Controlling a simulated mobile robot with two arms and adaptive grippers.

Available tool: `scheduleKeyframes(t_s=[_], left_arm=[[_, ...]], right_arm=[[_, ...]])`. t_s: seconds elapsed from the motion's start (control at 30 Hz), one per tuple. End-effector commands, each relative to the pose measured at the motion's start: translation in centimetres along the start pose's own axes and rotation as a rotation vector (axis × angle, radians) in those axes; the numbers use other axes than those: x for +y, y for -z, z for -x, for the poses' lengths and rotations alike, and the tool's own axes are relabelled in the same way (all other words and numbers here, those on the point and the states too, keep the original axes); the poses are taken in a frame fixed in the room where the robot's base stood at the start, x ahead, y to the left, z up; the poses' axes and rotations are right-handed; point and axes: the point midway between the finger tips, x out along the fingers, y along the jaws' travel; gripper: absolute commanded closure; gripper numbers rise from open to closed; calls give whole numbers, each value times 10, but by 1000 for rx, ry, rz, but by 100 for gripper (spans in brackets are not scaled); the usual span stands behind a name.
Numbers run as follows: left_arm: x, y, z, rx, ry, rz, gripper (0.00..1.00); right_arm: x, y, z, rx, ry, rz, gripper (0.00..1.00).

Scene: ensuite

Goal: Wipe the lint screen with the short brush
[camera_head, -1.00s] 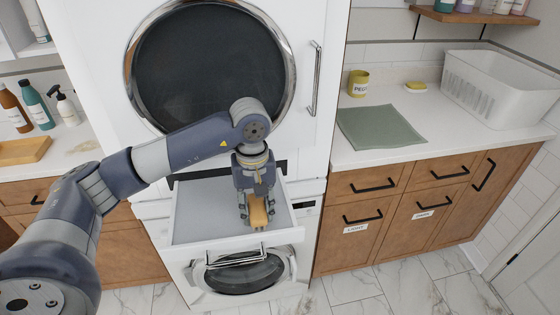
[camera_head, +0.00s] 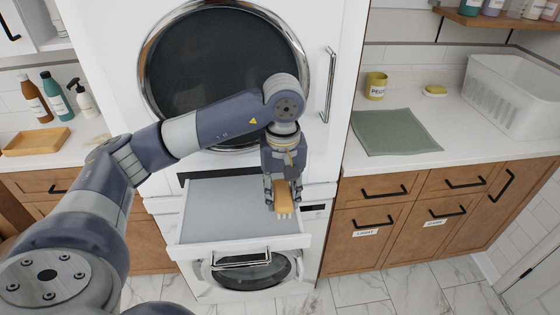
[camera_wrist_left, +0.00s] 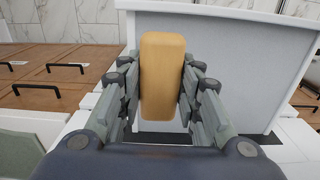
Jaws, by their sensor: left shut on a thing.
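The short brush (camera_head: 283,194) has a tan wooden block and pale bristle tips pointing down. My left gripper (camera_head: 283,203) is shut on its block, over the right side of the pulled-out drawer. In the left wrist view the brush block (camera_wrist_left: 162,75) sits upright between the two fingers, its bristles hidden behind it. The white drawer (camera_head: 240,246) with a flat grey inside stands open between the upper and lower machines. I cannot pick out a separate lint screen with certainty. Whether the bristles touch anything is unclear. My right gripper is not in view.
The upper machine's round dark door (camera_head: 222,75) is behind my left arm, with a vertical handle (camera_head: 328,85) to its right. The right counter holds a green cloth (camera_head: 394,132), a yellow cup (camera_head: 376,86) and a white basket (camera_head: 515,97). Bottles and a wooden tray (camera_head: 36,141) are left.

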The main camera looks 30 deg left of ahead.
Motion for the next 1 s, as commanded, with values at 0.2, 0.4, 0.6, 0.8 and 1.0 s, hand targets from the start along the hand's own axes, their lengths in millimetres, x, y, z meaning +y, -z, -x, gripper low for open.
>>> scheduleKeyframes(t_s=[0.2,0.4,0.6,0.8,1.0], left_arm=[[0,-3,22,0,-2,6,94],[-1,-5,27,0,-1,8,94],[-1,-4,27,0,-1,8,94],[-1,-4,27,0,-1,8,94],[0,-5,27,0,-1,6,94]], right_arm=[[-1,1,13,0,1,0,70],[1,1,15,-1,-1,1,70],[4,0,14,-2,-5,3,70],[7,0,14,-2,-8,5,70],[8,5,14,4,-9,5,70]])
